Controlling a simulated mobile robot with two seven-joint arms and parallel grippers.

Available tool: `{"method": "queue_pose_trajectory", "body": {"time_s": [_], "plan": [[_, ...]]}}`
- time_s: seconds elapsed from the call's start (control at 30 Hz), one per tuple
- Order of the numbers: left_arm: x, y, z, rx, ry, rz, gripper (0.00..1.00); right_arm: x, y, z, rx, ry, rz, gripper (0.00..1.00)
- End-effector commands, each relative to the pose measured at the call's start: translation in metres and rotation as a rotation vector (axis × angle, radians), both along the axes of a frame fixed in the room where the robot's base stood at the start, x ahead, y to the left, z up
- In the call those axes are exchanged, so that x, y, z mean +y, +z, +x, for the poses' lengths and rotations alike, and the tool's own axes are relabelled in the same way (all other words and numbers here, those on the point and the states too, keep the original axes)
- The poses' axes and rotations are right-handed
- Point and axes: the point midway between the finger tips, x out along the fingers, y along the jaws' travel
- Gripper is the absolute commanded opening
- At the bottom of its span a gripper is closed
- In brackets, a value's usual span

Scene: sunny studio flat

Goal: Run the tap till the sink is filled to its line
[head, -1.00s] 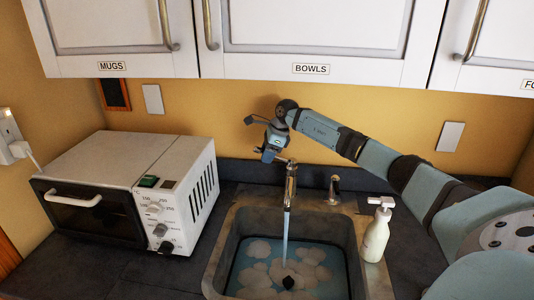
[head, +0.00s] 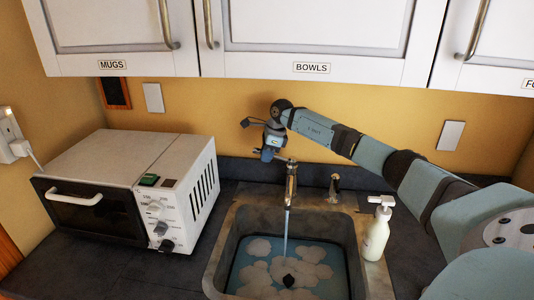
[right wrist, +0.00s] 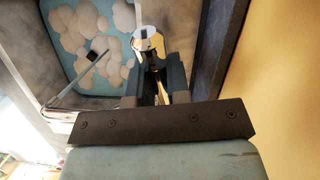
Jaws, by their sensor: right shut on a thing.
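The chrome tap (head: 291,184) stands at the back of the sink (head: 228,240). A thin stream of water (head: 286,232) falls from it into blue water (head: 330,280) with pale foam patches. I cannot make out a fill line. My right gripper (head: 269,155) is at the top of the tap, coming down from above. In the right wrist view its fingers (right wrist: 157,82) are shut on the tap's chrome top (right wrist: 148,42). The stream also shows in that view (right wrist: 80,77). My left gripper is not in view.
A white toaster oven (head: 110,160) stands left of the sink. A white soap bottle (head: 376,235) stands at the sink's right edge, below my right arm. A small metal fitting (head: 334,187) is right of the tap. Cupboards (head: 320,35) hang above.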

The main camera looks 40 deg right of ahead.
Motion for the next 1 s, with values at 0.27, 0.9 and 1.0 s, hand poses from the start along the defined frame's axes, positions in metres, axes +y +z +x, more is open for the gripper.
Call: {"method": "queue_pose_trajectory", "body": {"time_s": [0.27,0.9,1.0], "plan": [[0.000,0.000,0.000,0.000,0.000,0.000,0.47,0.000,0.000,0.000,-0.002,0.000,0.001,0.42],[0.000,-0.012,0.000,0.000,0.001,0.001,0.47,-0.014,0.057,-0.012,-0.006,0.000,0.000,0.42],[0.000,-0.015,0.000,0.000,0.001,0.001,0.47,-0.018,0.077,-0.016,-0.006,-0.001,0.001,0.42]]}}
